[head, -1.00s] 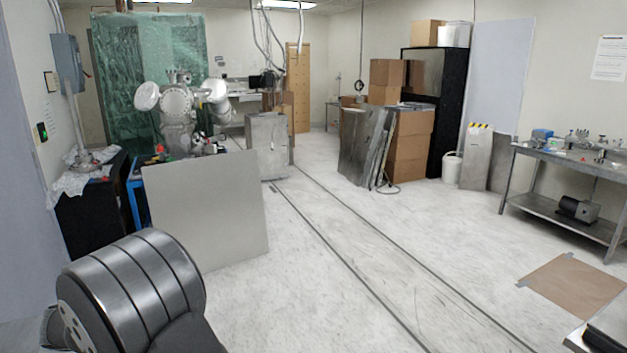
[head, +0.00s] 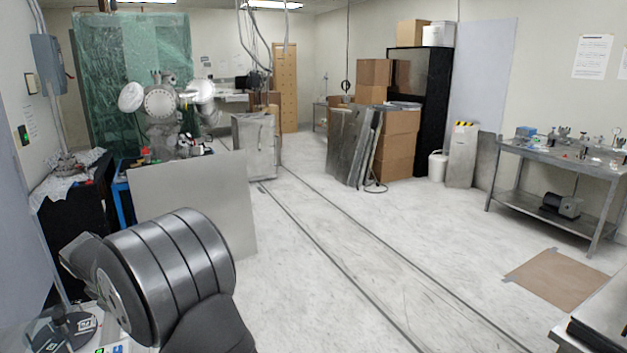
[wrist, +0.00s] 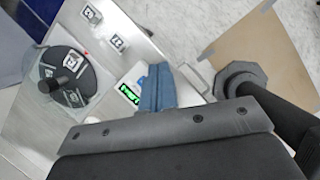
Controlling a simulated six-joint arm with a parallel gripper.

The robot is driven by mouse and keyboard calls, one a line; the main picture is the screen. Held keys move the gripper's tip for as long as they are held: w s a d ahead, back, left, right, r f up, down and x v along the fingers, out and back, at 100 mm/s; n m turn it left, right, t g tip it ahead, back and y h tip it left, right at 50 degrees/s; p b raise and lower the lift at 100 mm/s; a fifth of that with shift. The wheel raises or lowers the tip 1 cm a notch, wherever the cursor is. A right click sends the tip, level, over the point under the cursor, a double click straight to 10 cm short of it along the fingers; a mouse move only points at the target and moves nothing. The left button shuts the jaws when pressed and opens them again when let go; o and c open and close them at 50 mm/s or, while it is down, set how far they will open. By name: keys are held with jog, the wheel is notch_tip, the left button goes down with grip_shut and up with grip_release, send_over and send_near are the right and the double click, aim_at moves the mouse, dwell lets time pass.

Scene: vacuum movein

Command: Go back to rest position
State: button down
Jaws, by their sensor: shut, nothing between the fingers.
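My gripper (wrist: 155,88) shows in the wrist view as a pair of blue fingers, shut and empty, ahead of its dark mount. It points down over a pale work surface (wrist: 130,45). A black round base with a post and square markers (wrist: 72,78) stands on that surface, left of the fingers and apart from them. A small device with a lit green display (wrist: 129,94) lies just left of the fingers, partly hidden. In the head view my arm's grey rounded link fills the lower left, and the gripper is not visible there.
The black base (head: 62,332) also shows at the lower left of the head view. A grey panel (head: 195,205) stands behind my arm. A metal bench (head: 555,155) is at the right, a brown sheet (head: 557,280) on the floor. The middle floor is clear.

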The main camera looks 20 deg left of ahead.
jog(key=s+a+f+n+t+y, duration=0.2)
jog(key=s+a+n+t+y, duration=0.1)
jog(key=n, duration=0.8)
jog(key=shift+s+a+f+t, duration=0.35)
jog(key=shift+s+a+t, duration=0.25)
jog(key=shift+s, duration=0.35)
